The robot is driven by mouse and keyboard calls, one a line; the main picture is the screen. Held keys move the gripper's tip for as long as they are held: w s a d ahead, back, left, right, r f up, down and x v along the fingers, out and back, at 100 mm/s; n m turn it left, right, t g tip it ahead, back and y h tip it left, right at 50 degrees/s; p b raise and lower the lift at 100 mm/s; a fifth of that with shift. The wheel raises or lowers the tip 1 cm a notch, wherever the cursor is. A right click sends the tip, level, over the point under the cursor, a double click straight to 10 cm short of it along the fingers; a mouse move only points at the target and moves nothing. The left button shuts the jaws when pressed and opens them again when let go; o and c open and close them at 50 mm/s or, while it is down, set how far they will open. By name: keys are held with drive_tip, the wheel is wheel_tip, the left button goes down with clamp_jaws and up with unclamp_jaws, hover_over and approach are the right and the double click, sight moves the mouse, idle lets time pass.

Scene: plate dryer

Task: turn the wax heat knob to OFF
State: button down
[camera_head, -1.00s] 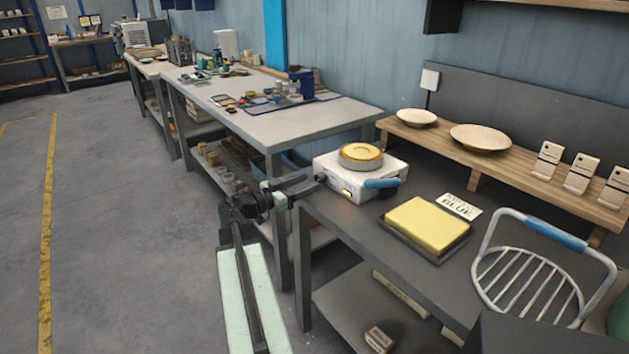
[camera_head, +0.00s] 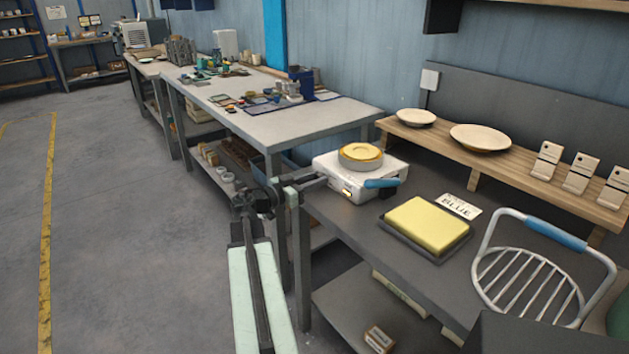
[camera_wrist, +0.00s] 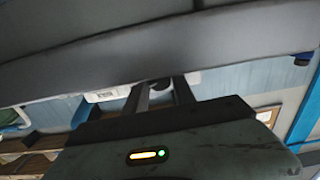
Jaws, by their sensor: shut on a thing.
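The white wax heater (camera_head: 335,182) with a round pot of yellow wax (camera_head: 361,152) on top stands at the left end of the dark bench. My gripper (camera_head: 323,181) reaches from the left to the heater's left front side. In the wrist view the fingers of my gripper (camera_wrist: 160,92) are on either side of a small dark round wax heat knob (camera_wrist: 160,83) and shut on it. The white heater body (camera_wrist: 105,95) shows beside them. The knob's marking and OFF position cannot be read; the head view hides the knob.
The blue handle (camera_head: 381,183) juts from the heater's front right. A yellow slab on a dark tray (camera_head: 450,249), a BLUE sign (camera_head: 459,206) and a wire rack with a blue grip (camera_head: 557,233) stand to the right. A wooden shelf (camera_head: 500,169) runs behind. The floor at left is clear.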

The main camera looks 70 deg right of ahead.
drive_tip(key=shift+w+n, duration=0.15)
drive_tip(key=shift+n, duration=2.65)
drive_tip(key=c, duration=1.1)
unclamp_jaws()
drive_tip(key=shift+o, duration=0.2)
drive_tip(key=v, duration=0.7)
drive_tip(key=shift+w+a, duration=0.25)
drive_tip(key=shift+a, duration=0.05)
